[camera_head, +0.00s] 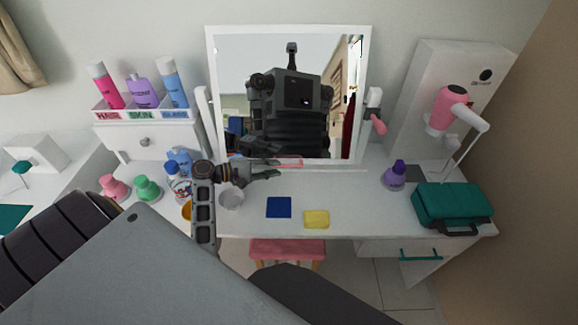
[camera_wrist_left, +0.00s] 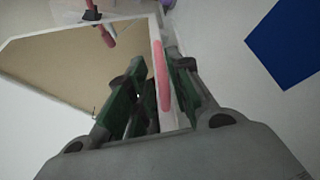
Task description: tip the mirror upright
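The mirror (camera_head: 367,70) stands at the back of the white dressing table between two short white posts, its glass reflecting me; I cannot tell its exact tilt. A pink strip (camera_head: 288,163) runs along its lower frame and also shows in the left wrist view (camera_wrist_left: 161,75). I cannot see firm contact on both sides. My right gripper is not in view.
Bottles (camera_head: 143,92) stand at left. A purple bottle (camera_head: 395,176), teal case (camera_head: 450,204) and pink hairdryer (camera_head: 447,108) are at right. A pink stool (camera_head: 287,249) is below.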

